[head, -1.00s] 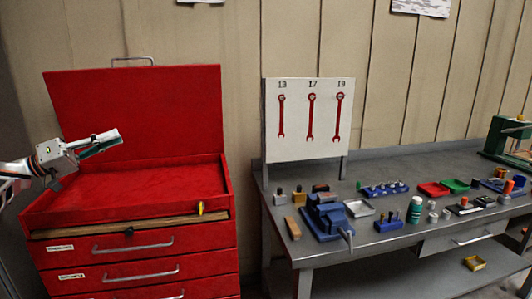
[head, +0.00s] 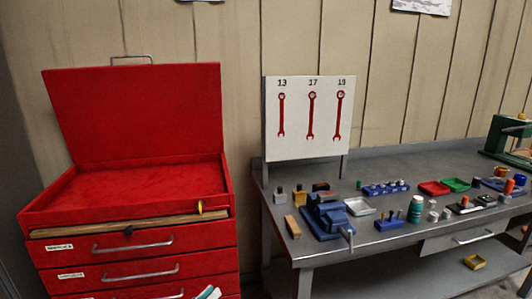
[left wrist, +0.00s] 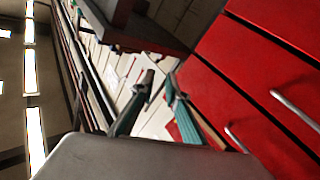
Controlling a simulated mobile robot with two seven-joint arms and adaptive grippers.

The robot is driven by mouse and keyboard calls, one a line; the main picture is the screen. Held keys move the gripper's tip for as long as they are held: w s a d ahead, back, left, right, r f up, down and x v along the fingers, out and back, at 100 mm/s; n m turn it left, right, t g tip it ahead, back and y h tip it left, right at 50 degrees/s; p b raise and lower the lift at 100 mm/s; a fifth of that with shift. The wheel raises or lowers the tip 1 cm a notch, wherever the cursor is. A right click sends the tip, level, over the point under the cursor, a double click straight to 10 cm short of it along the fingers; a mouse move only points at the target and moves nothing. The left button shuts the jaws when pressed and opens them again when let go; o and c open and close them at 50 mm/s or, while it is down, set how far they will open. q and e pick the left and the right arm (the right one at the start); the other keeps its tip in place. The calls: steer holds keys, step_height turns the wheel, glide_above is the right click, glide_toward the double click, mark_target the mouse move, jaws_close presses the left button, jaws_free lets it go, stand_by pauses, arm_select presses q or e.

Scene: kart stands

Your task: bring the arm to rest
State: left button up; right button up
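My left gripper shows only as fingertips at the bottom edge of the head view (head: 208,293), low in front of the red tool chest's drawers. In the left wrist view its two green-grey fingers (left wrist: 160,88) stand apart with nothing between them. The red drawer fronts are to their right there. My right gripper is not in view.
The red tool chest (head: 130,130) stands at left with its lid up and drawers shut. The grey workbench (head: 390,243) at right bears a blue vise (head: 325,215), trays and small parts. A white wrench board (head: 308,146) stands behind. A gap separates chest and bench.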

arm_select(q)
steer(key=s+a+f+g+y, duration=0.1)
steer(key=s+f, duration=0.3)
steer(key=s, duration=0.5)
steer(key=s+a+f+g+y, duration=0.1)
steer(key=s+f+y, duration=0.3)
steer(key=s, duration=0.5)
steer(key=s+a+f+m+g+y, duration=0.1)
steer(key=s+f+g+y, duration=0.1)
steer(key=s+f, duration=0.4)
steer(key=s+g, duration=0.1)
steer(key=s, duration=0.3)
steer(key=shift+a, duration=0.35)
steer(key=shift+s, duration=0.1)
